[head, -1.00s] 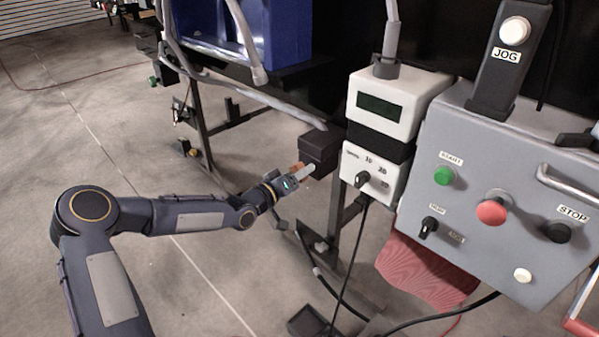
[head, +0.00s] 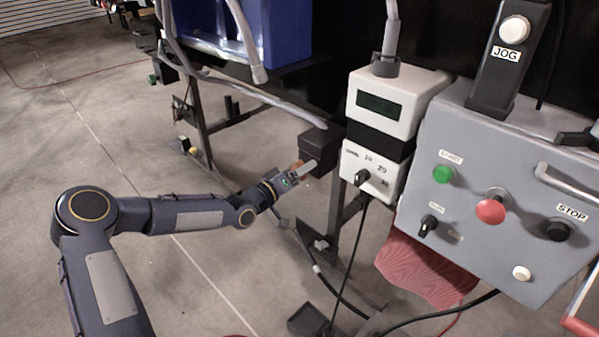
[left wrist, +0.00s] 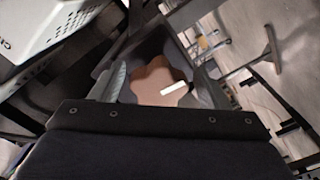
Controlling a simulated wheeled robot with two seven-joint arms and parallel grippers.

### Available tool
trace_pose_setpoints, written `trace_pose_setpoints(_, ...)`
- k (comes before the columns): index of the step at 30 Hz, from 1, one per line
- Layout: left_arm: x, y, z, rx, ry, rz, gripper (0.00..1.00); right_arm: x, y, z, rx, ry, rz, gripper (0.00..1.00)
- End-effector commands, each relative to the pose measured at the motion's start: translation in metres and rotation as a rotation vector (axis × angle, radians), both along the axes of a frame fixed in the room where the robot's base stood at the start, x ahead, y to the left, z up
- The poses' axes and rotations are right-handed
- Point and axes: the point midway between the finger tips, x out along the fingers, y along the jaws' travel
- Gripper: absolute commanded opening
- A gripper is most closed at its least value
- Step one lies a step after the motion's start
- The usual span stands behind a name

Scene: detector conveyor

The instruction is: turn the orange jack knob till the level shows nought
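The orange jack knob (left wrist: 150,84) shows in the left wrist view as a lobed, star-shaped knob with a white bar mark on its face. In the head view only a small orange-brown bit of the knob (head: 297,165) shows, beside a black box. My left gripper (head: 304,171) is at the knob, one finger on each side of it. In the left wrist view a narrow dark gap seems to separate the fingers (left wrist: 160,88) from the knob, so they look open around it. I cannot make out the level. My right gripper is out of view.
The black box (head: 319,148) sits just past the knob. A white box with a dark display (head: 383,104) and a selector dial (head: 362,178) stands to its right. A grey control panel (head: 470,255) fills the right side.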

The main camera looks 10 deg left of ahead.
Motion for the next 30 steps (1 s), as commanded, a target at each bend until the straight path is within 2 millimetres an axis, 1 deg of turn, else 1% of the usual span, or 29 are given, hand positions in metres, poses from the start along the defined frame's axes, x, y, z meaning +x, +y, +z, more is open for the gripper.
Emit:
trace_pose_setpoints(8,-0.002,0.002,0.001,0.000,-0.002,0.001,0.69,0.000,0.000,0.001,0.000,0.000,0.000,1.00)
trace_pose_setpoints(11,-0.010,0.008,0.002,0.001,-0.001,0.002,0.69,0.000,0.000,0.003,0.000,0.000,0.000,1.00)
trace_pose_setpoints(18,-0.044,0.030,0.002,0.000,0.000,0.003,0.69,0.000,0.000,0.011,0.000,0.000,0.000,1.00)
trace_pose_setpoints(21,-0.055,0.038,0.001,0.001,0.000,0.002,0.69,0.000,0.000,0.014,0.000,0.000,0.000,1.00)
trace_pose_setpoints(25,-0.064,0.043,0.001,0.000,-0.001,0.001,0.69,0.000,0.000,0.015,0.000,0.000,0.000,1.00)
trace_pose_setpoints(30,-0.065,0.044,0.000,0.000,-0.002,0.000,0.69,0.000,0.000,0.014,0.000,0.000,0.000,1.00)
